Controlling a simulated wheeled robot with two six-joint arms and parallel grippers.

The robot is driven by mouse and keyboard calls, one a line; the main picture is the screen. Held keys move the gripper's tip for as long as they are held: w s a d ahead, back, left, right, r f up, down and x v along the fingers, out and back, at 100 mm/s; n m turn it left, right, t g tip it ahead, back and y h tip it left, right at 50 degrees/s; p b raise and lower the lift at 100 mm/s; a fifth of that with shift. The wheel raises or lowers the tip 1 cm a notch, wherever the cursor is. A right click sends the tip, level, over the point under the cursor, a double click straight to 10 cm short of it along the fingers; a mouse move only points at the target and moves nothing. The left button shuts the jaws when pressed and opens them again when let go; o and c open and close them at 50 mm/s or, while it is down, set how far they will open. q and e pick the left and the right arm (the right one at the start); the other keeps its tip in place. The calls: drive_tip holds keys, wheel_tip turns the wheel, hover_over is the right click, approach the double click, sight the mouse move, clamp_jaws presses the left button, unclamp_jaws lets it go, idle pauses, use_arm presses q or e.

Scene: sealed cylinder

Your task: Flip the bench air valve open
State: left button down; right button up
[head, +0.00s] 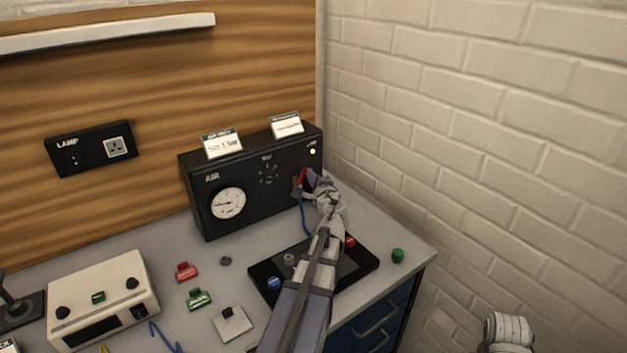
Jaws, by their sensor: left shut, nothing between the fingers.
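The black air box (250,175) stands at the back of the grey bench, with a white dial gauge (228,204) on the left of its front. A small red part (301,178), which looks like the valve lever, shows at the right of its front. My left gripper (309,184) is shut and empty at that red part, and seems to touch it or be just beside it. The gripper hides most of the valve, so I cannot tell the lever's position. A small light glows at the box's upper right. The pale end of an arm (508,330) shows at lower right; its fingers are not visible.
A black tray (262,284) lies under my left arm. A cream instrument box (103,290), red and green blocks (199,299) and a green cap (398,255) are on the bench. A brick wall (480,130) bounds the right side.

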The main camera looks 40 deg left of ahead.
use_arm(q)
drive_tip(key=shift+s+a+r+n, duration=0.15)
drive_tip(key=shift+s+n, duration=0.1)
drive_tip(key=shift+n, duration=0.15)
use_arm(e)
drive_tip(key=shift+f, duration=0.1)
use_arm(q)
drive_tip(key=shift+w, duration=0.1)
drive_tip(key=w, duration=0.1)
drive_tip(key=w+f+b, duration=0.1)
drive_tip(key=w+d, duration=0.1)
drive_tip(key=shift+w+f, duration=0.2)
drive_tip(key=shift+w, duration=0.15)
drive_tip(key=v, duration=1)
drive_tip(key=shift+p, duration=0.45)
use_arm(e)
drive_tip(key=shift+w+d+f, duration=0.1)
drive_tip(key=shift+w+d, duration=0.25)
drive_tip(key=shift+d, duration=0.15)
use_arm(q)
drive_tip(key=shift+s+d+r, duration=0.1)
